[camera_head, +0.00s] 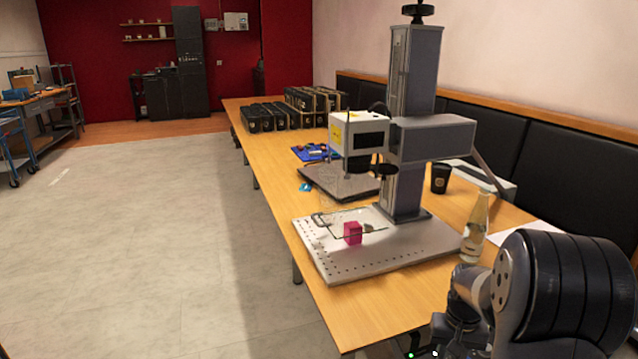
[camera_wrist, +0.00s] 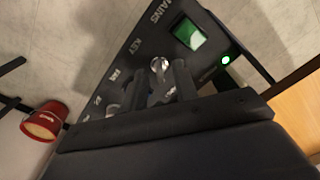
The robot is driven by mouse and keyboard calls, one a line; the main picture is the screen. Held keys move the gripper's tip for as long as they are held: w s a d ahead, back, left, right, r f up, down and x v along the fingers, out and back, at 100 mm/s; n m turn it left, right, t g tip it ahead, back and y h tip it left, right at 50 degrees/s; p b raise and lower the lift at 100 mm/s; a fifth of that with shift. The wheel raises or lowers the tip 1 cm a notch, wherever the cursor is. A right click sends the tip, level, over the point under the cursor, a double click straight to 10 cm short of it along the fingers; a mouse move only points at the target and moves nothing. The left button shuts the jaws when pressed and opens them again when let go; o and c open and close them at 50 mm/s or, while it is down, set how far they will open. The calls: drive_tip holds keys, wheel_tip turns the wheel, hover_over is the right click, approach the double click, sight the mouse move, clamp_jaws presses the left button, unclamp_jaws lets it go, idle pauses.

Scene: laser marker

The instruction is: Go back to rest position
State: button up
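My gripper (camera_wrist: 160,75) shows in the wrist view with its two dark fingers apart, in front of a black control panel (camera_wrist: 128,62). A round silver key switch (camera_wrist: 159,64) lies between the fingertips in the picture; I cannot tell whether they touch it. The panel carries the words MAINS and KEY, a lit green switch (camera_wrist: 188,34) and a green lamp (camera_wrist: 225,59). In the head view my arm fills the lower right, and the gripper end is hard to make out at the bottom edge.
The laser marker (camera_head: 415,145) stands on the wooden table (camera_head: 370,310), with a pink cube (camera_head: 352,233) on its plate. A clear bottle (camera_head: 475,228) stands close to my arm. A black cup (camera_head: 440,178) is farther back. The floor at left is clear. A red round object (camera_wrist: 45,121) shows in the wrist view.

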drive_tip(key=n+b, duration=0.2)
drive_tip(key=n, duration=0.2)
drive_tip(key=shift+f, duration=0.1)
drive_tip(key=n+b, duration=0.2)
drive_tip(key=n, duration=0.1)
drive_tip(key=shift+n+b, duration=0.4)
drive_tip(key=n+b, duration=0.3)
drive_tip(key=n, duration=0.1)
drive_tip(key=shift+f, duration=0.1)
drive_tip(key=n+b, duration=0.3)
drive_tip(key=b, duration=0.1)
drive_tip(key=shift+n, duration=0.3)
drive_tip(key=shift+r+p, duration=0.4)
drive_tip(key=shift+r, duration=1.35)
drive_tip(key=shift+s, duration=0.15)
